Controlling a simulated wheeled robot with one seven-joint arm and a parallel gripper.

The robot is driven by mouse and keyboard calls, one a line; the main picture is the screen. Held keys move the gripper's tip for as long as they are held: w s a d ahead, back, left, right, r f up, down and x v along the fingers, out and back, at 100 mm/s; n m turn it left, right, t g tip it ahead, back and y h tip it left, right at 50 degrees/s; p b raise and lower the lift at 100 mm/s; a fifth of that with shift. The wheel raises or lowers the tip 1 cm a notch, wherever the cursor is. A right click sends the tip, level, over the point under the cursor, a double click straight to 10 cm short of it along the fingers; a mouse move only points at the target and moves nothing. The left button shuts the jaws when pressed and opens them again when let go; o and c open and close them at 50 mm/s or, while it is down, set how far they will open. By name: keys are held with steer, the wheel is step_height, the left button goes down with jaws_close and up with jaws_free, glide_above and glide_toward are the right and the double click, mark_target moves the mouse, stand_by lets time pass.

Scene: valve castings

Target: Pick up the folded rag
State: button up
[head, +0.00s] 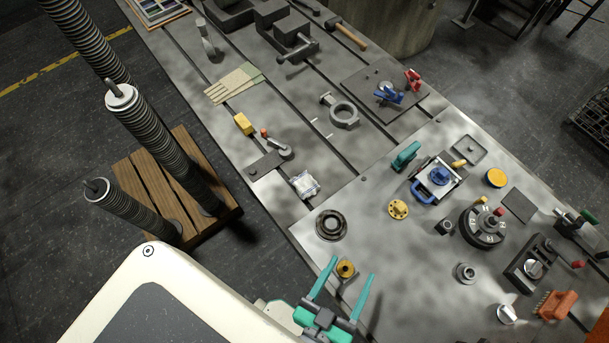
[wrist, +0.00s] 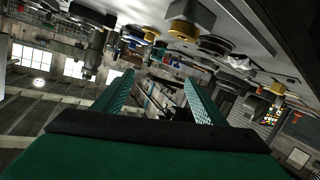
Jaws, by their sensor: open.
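In the wrist view my gripper (wrist: 160,80) shows two open teal fingers, with the table's items upside down beyond. I cannot make out the rag there.
A dark ring flange (head: 331,225) lies between rag and gripper. A yellow-topped part (head: 345,268) sits by the fingers. Several coil springs (head: 150,140) stand on a wooden pallet (head: 150,185) at left.

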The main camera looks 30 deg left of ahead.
steer(key=w+d+r+n+h, duration=0.1)
steer(key=w+d+n, duration=0.25)
steer(key=w, duration=0.55)
steer(key=w+d+r+n+h, duration=0.1)
steer(key=w+d+n, duration=0.3)
steer(key=w, duration=0.6)
steer(key=w+d+r+g+h, duration=0.1)
steer(key=w+r+h, duration=0.2)
steer(key=w+r, duration=0.4)
steer(key=w+r+g+h, duration=0.1)
steer(key=w+r+h, duration=0.3)
steer(key=w, duration=0.6)
steer(key=n+g+y, duration=0.3)
steer(key=g+y, duration=0.5)
steer(key=g, duration=0.5)
glide_above(305, 182)
step_height(305, 182, down, 11)
steer(key=shift+n, duration=0.25)
step_height(305, 182, down, 4)
steer(key=shift+s+f, duration=0.15)
steer(key=shift+f, duration=3.2)
steer(key=shift+c, duration=0.6)
